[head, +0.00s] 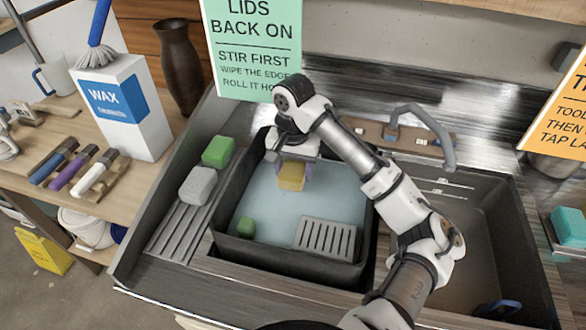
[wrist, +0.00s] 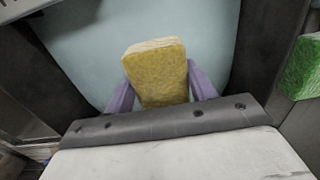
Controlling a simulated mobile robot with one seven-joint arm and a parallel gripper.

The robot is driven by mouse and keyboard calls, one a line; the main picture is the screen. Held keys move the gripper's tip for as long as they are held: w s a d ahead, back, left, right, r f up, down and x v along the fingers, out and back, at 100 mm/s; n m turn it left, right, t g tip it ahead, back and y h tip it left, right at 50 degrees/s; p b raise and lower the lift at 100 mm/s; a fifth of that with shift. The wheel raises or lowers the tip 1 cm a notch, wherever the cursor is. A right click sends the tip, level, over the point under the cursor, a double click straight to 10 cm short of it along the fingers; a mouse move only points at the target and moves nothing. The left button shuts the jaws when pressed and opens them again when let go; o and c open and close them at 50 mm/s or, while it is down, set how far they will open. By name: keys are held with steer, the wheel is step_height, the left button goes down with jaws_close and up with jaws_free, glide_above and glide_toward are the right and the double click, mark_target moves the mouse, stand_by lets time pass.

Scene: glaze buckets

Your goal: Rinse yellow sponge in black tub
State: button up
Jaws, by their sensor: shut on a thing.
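The yellow sponge (head: 291,176) is in my gripper (head: 291,172), over the back part of the black tub (head: 229,186). The tub holds pale blue water (head: 335,203). In the wrist view the sponge (wrist: 157,72) stands out between the two purple fingers of my gripper (wrist: 161,88), which are shut on its sides. The water (wrist: 85,45) lies behind it. I cannot tell whether the sponge touches the water.
A green block (head: 245,227) and a grey slotted rack (head: 326,238) are in the tub. A green sponge (head: 218,151) and a grey sponge (head: 198,186) lie on the ridged drainboard (head: 176,228) to the left. A tap (head: 425,125) arches over the sink on the right.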

steer(key=shift+r, duration=3.75)
steer(key=shift+a, duration=0.1)
